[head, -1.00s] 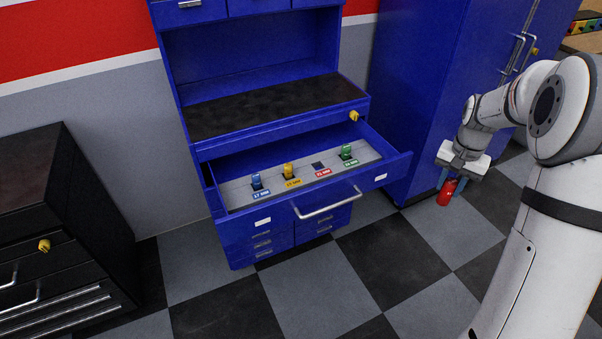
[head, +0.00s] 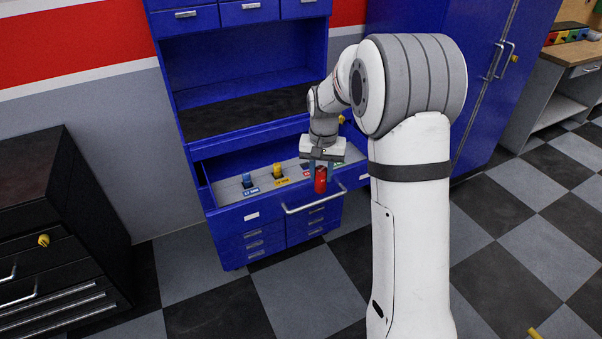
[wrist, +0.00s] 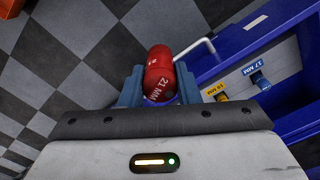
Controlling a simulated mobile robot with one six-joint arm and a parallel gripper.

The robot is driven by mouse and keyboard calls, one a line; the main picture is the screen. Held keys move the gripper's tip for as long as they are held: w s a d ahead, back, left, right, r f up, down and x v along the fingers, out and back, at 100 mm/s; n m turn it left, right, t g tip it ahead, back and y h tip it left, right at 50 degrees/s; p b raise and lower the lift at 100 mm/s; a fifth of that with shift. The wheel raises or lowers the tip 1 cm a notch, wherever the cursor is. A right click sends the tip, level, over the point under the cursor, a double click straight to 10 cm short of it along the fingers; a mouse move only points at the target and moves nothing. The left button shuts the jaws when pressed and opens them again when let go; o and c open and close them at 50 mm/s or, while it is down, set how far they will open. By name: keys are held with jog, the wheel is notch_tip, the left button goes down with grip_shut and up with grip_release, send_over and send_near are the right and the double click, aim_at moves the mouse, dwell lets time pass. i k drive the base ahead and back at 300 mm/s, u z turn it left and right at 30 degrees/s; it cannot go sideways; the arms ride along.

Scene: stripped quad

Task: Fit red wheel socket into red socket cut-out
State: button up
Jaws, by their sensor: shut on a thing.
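My gripper (head: 321,165) is shut on the red wheel socket (head: 320,181), which hangs below the fingers in front of the open drawer. In the wrist view the red socket (wrist: 159,72) sits between the two blue-grey fingers and shows "21 MM" lettering. The open drawer holds a light grey insert (head: 228,191). A blue socket (head: 247,180) and a yellow socket (head: 278,171) stand in it behind their labels. The red cut-out is mostly hidden behind my gripper; part of its red label (head: 306,174) shows.
The drawer belongs to a blue workbench (head: 246,238) and has a silver handle (head: 300,208) along its front, close to the socket. A black cabinet (head: 65,200) stands at the left. The checkered floor between them is clear.

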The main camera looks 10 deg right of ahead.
aim_at(306, 171)
jog(key=i, duration=1.05)
jog(key=u, duration=0.05)
